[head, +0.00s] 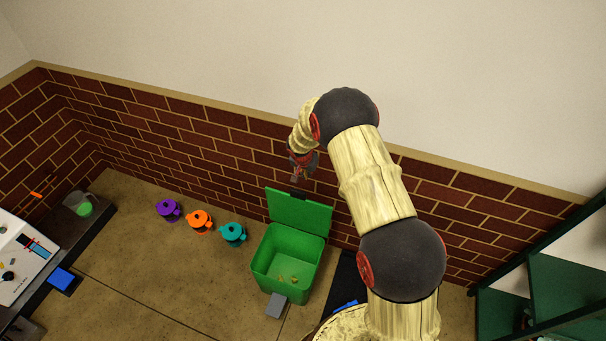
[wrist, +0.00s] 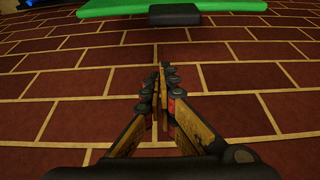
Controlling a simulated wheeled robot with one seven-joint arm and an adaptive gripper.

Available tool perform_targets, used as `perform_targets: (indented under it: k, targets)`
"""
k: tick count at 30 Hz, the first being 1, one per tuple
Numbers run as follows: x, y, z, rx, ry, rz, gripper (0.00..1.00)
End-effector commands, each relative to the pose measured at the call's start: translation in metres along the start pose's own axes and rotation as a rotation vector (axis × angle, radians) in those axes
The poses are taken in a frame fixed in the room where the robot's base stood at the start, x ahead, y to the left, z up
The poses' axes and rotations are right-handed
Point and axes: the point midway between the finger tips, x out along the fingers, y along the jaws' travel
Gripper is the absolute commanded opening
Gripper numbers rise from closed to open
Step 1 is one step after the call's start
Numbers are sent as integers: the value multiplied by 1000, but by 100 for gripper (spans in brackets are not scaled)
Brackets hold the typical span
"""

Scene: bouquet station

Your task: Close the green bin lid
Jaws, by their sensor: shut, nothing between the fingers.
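My gripper (head: 296,177) is above the lid's top edge, near the wall, apart from the lid as far as I can tell. In the wrist view its fingers (wrist: 163,72) are together and empty, facing the bricks.
The brick wall (head: 235,155) is close behind the bin. Purple (head: 168,210), orange (head: 199,221) and teal (head: 233,234) lidded pots stand left of the bin. A grey pedal (head: 276,305) is at the bin's front. A green shelf (head: 555,290) stands at right.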

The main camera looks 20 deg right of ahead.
Motion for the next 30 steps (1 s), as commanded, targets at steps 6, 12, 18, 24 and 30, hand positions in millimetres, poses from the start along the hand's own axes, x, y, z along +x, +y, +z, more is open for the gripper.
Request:
perform_targets:
  k: [6,12,18,24,30]
  targets:
    - [38,1,0,0,0,1,0]
    - [49,-1,9,-3,2,-1,0]
    - [42,0,29,-2,0,1,0]
    - [38,0,37,-2,1,0,0]
    - [38,0,38,-1,1,0,0]
